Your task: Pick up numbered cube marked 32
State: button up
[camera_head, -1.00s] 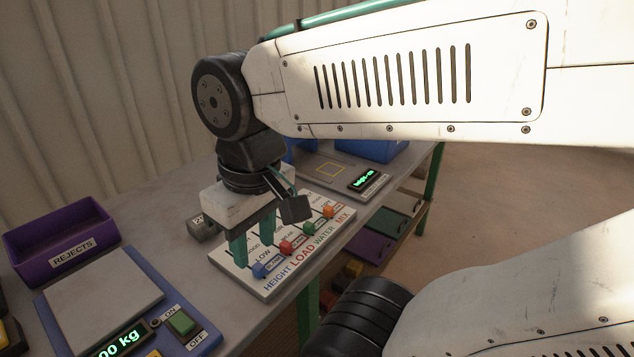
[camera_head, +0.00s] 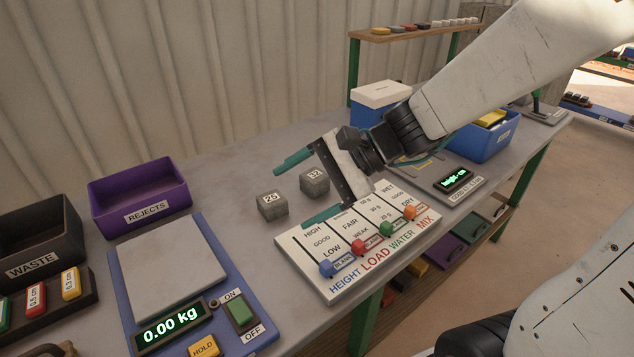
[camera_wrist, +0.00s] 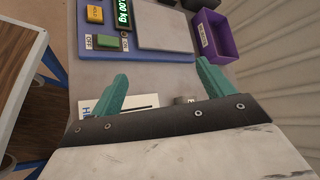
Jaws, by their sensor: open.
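The grey cube marked 32 (camera_head: 315,186) sits on the grey table behind the slider board, with its number on top. A like grey cube marked 25 (camera_head: 272,208) sits just left and nearer. My gripper (camera_head: 293,196) is open and empty, tilted so its teal fingers point left. In the head view one finger shows above cube 32 and the other below it, by the board; I cannot tell the height between. In the wrist view my gripper (camera_wrist: 162,70) is spread, and a grey cube (camera_wrist: 182,100) shows partly behind the palm edge, its number unreadable.
The slider board (camera_head: 335,284) lies in front of the cubes. A scale (camera_head: 165,265) reading 0.00 kg and a purple REJECTS bin (camera_head: 145,212) stand left. A blue bin (camera_head: 485,143) and a height display (camera_head: 455,180) stand right. The corrugated wall (camera_head: 200,90) is behind.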

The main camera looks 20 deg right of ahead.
jog(key=w+d+f+m+t, duration=0.3)
jog(key=w+f+m+t, duration=0.15)
jog(key=w+m, duration=0.4)
jog(key=m+t+h, duration=0.5)
jog(key=m, duration=0.6)
send_near(315, 180)
jog(key=w+f, duration=0.1)
jog(key=w, duration=0.1)
jog(key=w+f, duration=0.1)
jog(key=w, duration=0.1)
jog(key=shift+w+a+f, duration=0.15)
jog(key=shift+a+f, duration=0.15)
jog(key=shift+a, duration=0.05)
jog(key=shift+w+d+f+m+h, duration=0.2)
jog(key=shift+f+m+h, duration=0.1)
jog(key=shift+h, duration=0.1)
jog(key=x, duration=0.7)
jog(key=shift+w+a, duration=0.15)
jog(key=shift+a, duration=0.15)
jog(key=shift+r, duration=0.1)
jog(key=c, duration=1.4)
